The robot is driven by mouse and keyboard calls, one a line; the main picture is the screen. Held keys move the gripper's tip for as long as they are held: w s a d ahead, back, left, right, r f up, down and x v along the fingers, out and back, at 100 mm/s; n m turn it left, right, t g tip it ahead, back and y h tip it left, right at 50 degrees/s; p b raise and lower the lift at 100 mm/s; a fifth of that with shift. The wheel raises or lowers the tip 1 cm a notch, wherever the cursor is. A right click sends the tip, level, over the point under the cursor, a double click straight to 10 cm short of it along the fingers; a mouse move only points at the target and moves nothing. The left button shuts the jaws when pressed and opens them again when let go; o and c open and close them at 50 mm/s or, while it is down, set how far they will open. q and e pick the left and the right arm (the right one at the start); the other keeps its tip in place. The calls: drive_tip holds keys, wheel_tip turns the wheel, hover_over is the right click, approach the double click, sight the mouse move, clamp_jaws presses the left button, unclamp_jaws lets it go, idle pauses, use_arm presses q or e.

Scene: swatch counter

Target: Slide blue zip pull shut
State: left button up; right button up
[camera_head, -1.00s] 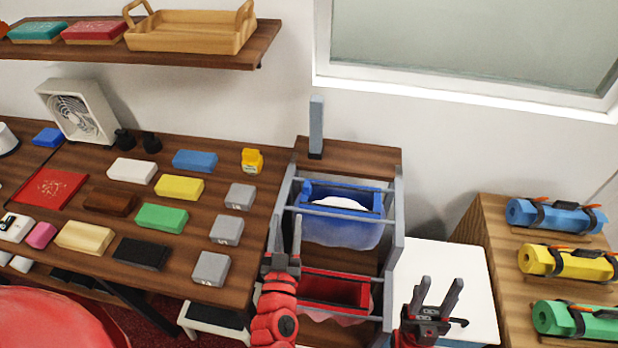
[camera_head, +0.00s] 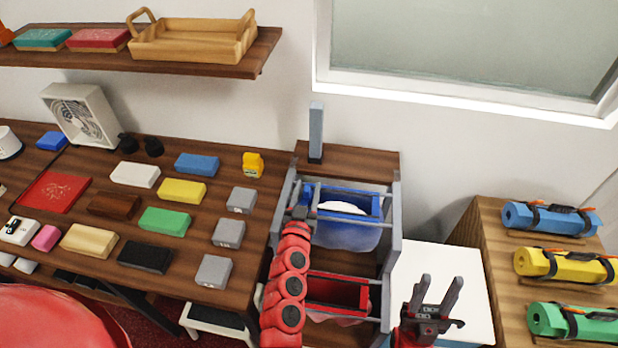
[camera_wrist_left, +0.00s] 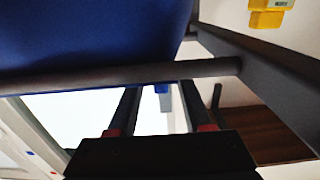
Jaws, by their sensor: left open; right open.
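The blue bag (camera_head: 345,235) hangs in the grey frame, with a blue rim and a white thing inside. In the left wrist view its blue side (camera_wrist_left: 90,35) fills the upper left. A small blue piece (camera_wrist_left: 162,88), possibly the zip pull, shows just below a grey rail, between the fingers in the picture; contact cannot be told. My left gripper (camera_head: 307,190) is open at the left end of the blue bag, its fingers partly hard to make out; it also shows in the left wrist view (camera_wrist_left: 158,95). My right gripper (camera_head: 439,290) is open and empty over the white-topped stand.
The grey frame (camera_head: 397,230) has side posts and rails close around the bags. A red bag (camera_head: 338,292) hangs nearer. An upright grey-blue block (camera_head: 316,135) stands behind. Left is a table with coloured blocks; right, a wooden stand (camera_head: 490,235) holds rolled mats.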

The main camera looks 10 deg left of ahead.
sight(308, 187)
use_arm(q)
drive_tip(key=shift+w, duration=1.55)
clamp_jaws()
